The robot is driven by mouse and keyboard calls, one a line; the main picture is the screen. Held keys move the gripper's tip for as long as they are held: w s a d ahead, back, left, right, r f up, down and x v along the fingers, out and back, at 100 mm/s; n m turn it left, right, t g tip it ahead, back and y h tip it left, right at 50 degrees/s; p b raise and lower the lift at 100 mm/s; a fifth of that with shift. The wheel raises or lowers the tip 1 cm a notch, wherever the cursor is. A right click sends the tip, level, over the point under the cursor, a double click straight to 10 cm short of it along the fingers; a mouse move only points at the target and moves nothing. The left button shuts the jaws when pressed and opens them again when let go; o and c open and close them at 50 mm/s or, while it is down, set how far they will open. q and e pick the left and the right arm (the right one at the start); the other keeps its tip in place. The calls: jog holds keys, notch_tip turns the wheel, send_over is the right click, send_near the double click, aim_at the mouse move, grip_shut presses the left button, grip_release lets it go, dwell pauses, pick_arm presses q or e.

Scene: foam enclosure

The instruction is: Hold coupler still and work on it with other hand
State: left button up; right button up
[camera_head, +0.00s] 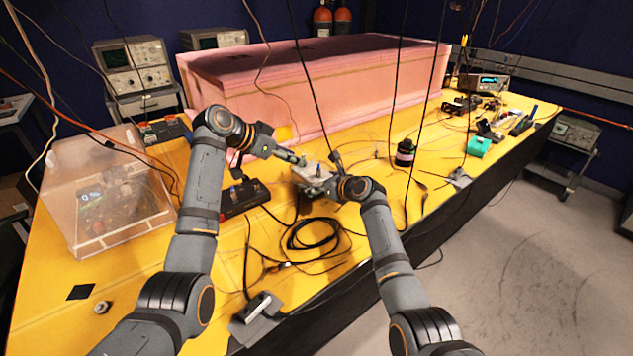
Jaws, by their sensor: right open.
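The coupler appears to be the small flat grey block (312,173) near the middle of the yellow table. Its details are too small to make out, and my grippers partly cover it. My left gripper (300,160) reaches in from the left, with its fingertips at the block's upper left edge. Whether its fingers are closed on the block cannot be seen. My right gripper (331,171) is open at the block's right side, one finger standing up behind it and the other low near its right end. Whether the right fingers touch the block is unclear.
A black control box (243,198) stands left of the block. Coiled black cable (313,234) lies in front. A pink foam enclosure (320,85) stands behind, and a clear box (105,192) at left. Black cables hang down near my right arm. A black cylinder (405,153) stands to the right.

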aim_at(315, 180)
jog(key=shift+w+a+f, duration=0.15)
jog(key=shift+w+a, duration=0.1)
jog(key=c, duration=1.4)
pick_arm(q)
jog(key=shift+o, duration=1.1)
jog(key=shift+d+f, duration=0.15)
jog(key=shift+d, duration=0.05)
pick_arm(e)
jog(key=shift+d, duration=0.1)
pick_arm(q)
jog(key=w+d+f, duration=0.1)
jog(key=d+f, duration=0.1)
jog(key=w+d+f+n+t+y, duration=0.1)
jog(key=w+d+f, duration=0.1)
jog(key=w+d+f+n, duration=0.1)
jog(key=d+f, duration=0.1)
jog(key=f, duration=0.1)
jog(key=shift+w+f, duration=0.1)
jog(key=shift+w, duration=0.1)
